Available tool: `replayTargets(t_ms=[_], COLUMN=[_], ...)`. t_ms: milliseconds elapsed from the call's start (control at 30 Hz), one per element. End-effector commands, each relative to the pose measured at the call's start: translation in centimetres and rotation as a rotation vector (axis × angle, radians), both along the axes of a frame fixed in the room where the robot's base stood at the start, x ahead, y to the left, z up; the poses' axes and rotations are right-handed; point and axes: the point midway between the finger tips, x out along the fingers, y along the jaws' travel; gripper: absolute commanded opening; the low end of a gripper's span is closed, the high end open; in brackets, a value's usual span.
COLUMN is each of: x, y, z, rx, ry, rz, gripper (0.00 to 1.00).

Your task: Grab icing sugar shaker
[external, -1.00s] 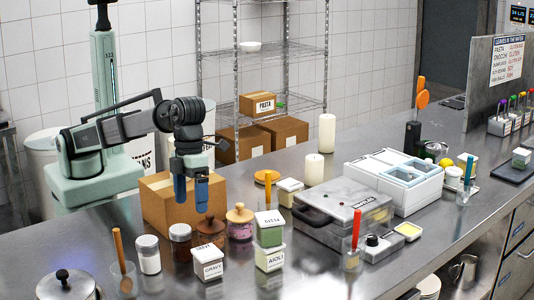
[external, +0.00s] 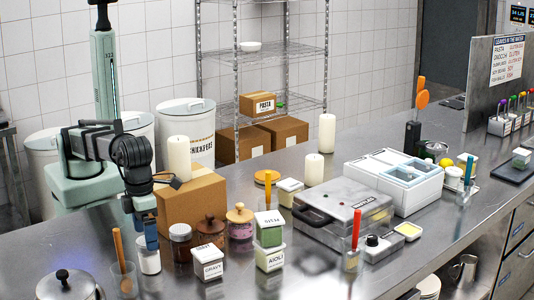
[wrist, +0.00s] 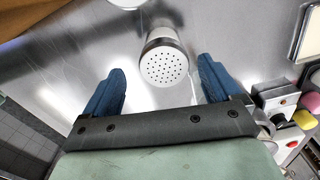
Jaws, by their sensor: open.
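The icing sugar shaker (external: 149,260) is a small clear jar with white contents, upright on the steel counter at the front left. In the wrist view, the shaker (wrist: 164,62) shows its white lid with many small holes. My gripper (external: 146,232) is at the shaker in the external view, its blue fingers hiding part of the lid. In the wrist view, my gripper (wrist: 161,80) is open, with one finger on each side of the shaker and a visible gap on both sides. The fingers do not appear to touch it.
A glass with a wooden-handled tool (external: 123,280) stands just left of the shaker. A cardboard box (external: 195,207) bearing a candle (external: 178,158) is behind. A metal pot (external: 67,287) sits front left.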

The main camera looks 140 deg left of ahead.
Motion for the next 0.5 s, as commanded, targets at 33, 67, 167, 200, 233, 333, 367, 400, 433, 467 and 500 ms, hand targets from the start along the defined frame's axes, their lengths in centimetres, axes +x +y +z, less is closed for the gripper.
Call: replayTargets(t_ms=[33,67,167,200,233,333,367,400,433,467,500], x=[-0.1,-0.1,0.0,0.0,0.0,0.1,0.1,0.1,0.2,0.2,0.3], y=[0.0,0.0,0.0,0.0,0.0,0.0,-0.1,-0.1,-0.1,-0.2,-0.3], z=[-0.6,-0.8,-1.3,-1.4,-1.4,-1.8,-2.0,-2.3,-2.7,-3.0,-3.5], rx=[0.0,0.0,0.0,0.0,0.0,0.0,0.0,0.0,0.0,0.0,0.0], ry=[0.001,0.001,0.001,0.0,0.0,0.0,0.0,0.0,0.001,0.001,0.002], rz=[0.0,0.0,0.0,0.0,0.0,0.0,0.0,0.0,0.0,0.0,0.0], gripper=[0.91,0.91,0.91,0.91,0.91,0.91,0.91,0.91,0.91,0.91,0.91])
